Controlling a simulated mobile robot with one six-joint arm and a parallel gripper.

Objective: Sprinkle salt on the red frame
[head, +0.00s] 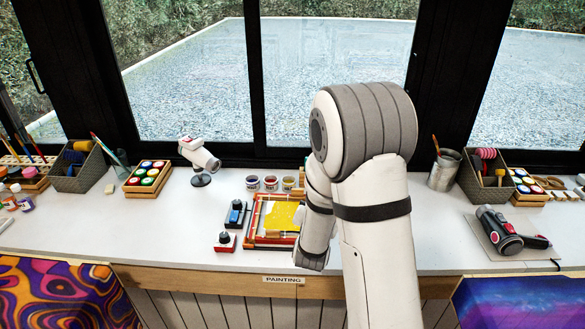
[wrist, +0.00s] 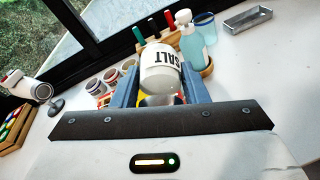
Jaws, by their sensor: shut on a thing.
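The red frame (head: 251,222) lies flat on the white table, with a yellow sheet (head: 282,216) in it and a wood-handled brush across its front. My arm covers its right side. In the wrist view, my gripper (wrist: 158,72) is shut on a white salt shaker (wrist: 161,72). Its black SALT lettering reads upside down there, and a grey end shows at the lower side. Bits of yellow and red show behind the shaker and fingers. In the head view, my gripper and the shaker are hidden behind my arm. I cannot see any salt grains falling.
Three paint jars (head: 270,183) stand behind the frame. A white lamp-like device (head: 199,155) is farther left. A spray bottle (wrist: 190,42) stands beyond the shaker.

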